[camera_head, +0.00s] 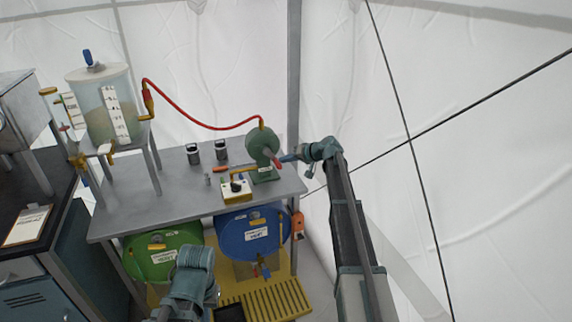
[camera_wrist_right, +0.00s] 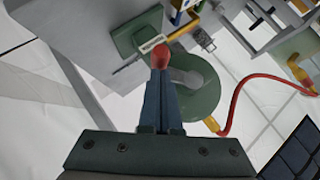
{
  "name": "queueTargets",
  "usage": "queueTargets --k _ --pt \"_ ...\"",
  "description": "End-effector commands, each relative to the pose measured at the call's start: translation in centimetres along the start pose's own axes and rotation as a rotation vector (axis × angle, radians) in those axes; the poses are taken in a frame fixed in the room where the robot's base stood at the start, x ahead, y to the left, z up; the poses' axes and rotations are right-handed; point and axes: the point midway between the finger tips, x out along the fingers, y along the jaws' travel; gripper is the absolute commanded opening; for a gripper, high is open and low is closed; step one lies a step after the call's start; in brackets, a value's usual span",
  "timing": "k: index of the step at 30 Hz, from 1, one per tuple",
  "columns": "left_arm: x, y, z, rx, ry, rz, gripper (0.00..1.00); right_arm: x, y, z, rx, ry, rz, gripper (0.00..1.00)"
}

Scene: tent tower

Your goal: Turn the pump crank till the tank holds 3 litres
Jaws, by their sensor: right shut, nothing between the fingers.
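The green pump (camera_head: 262,145) stands at the right end of the grey table. Its red crank knob (camera_head: 277,164) faces my right gripper (camera_head: 288,158). My right gripper is shut, with nothing between its fingers. In the right wrist view, the shut fingers (camera_wrist_right: 160,76) reach to the red knob (camera_wrist_right: 162,56), with the green pump body (camera_wrist_right: 190,85) behind; whether they touch cannot be told. The clear tank (camera_head: 92,106) stands on a raised stand at the left, with a white scale strip (camera_head: 115,112). Its markings are too small to read. My left gripper's fingers do not show.
A red hose (camera_head: 200,126) runs from tank to pump. A yellow-and-white box (camera_head: 236,190) and two dark cups (camera_head: 193,153) stand on the table (camera_head: 170,200). Green (camera_head: 160,255) and blue (camera_head: 248,232) barrels lie beneath. Tent wall and dark lines lie to the right.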

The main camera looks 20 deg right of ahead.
Motion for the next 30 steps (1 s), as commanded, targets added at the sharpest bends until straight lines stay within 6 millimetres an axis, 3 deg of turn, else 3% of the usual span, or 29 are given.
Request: queueTargets --k 6,30 --pt "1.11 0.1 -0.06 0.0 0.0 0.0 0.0 0.44 0.28 0.48 0.03 -0.001 -0.031 0.0" --pt "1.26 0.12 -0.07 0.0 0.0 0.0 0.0 0.56 0.33 0.65 0.029 -0.001 -0.028 0.0"
